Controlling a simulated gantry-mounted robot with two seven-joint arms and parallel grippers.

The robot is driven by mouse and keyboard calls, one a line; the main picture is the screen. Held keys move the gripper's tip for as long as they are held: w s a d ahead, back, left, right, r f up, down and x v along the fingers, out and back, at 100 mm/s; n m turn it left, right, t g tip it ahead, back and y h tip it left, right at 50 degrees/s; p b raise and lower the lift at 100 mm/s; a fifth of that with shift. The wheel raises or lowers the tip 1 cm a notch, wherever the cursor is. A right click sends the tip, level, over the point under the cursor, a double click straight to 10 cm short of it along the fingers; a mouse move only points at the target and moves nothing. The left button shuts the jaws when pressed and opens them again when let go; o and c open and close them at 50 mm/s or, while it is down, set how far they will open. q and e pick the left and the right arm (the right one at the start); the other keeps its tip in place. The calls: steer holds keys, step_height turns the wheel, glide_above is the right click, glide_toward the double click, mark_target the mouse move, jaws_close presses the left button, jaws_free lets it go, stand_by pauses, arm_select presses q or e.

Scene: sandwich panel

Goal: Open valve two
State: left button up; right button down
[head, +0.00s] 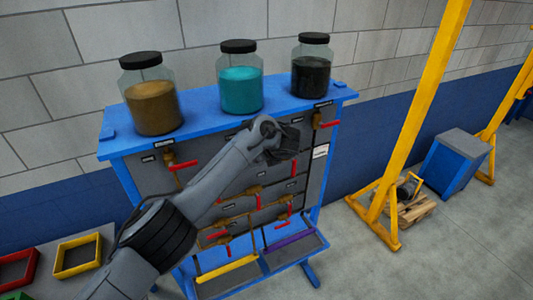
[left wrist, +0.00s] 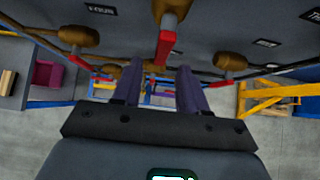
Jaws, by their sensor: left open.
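The blue-framed panel (head: 227,132) carries several brass valves with red handles. An upper left valve handle (head: 184,165) and an upper right valve handle (head: 328,124) show clear of my arm. My left arm covers the upper middle part, and the labels are too small to tell which valve is two. My left gripper (head: 288,143) is in front of the panel's upper right half. In the left wrist view its two fingers (left wrist: 162,92) are apart with nothing seen held. A red handle (left wrist: 166,46) hangs just beyond the fingers, near the middle; contact cannot be told. My right gripper is not in view.
Jars with brown (head: 153,108), teal (head: 240,90) and black (head: 311,77) contents stand on the panel's top. Lower valves and pipes lie below my arm. A yellow gantry frame (head: 408,125) and a blue cabinet (head: 452,165) stand right. Coloured bins (head: 77,255) are at lower left.

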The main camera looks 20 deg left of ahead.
arm_select(q)
steer(key=shift+b+v, duration=0.3)
steer(key=shift+v, duration=2.2)
steer(key=shift+f, duration=0.1)
